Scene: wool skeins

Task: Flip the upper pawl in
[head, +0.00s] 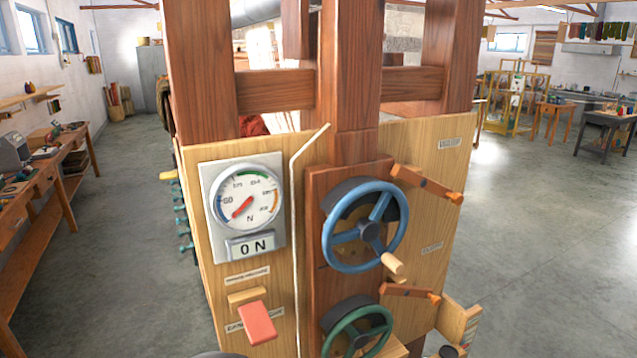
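The upper pawl (430,184) is a short reddish-brown wooden bar at the upper right of the blue handwheel (329,240). It slopes down to the right, its left end close to the wheel's rim; I cannot tell whether it touches the wheel or anything behind it. A similar lower pawl (411,291) lies nearly level above and right of the green handwheel (330,344). The blue wheel has a pale wooden crank handle (393,263) at its lower right. The green wheel is cut off by the bottom edge. Neither gripper can be made out in the head view.
A dial gauge (249,201) with a red needle sits above an "ON" plate (251,246). A red paddle (257,322) sticks out below. A pale wooden box (456,322) juts out at lower right. A workbench (62,180) stands left; open floor (545,240) lies right.

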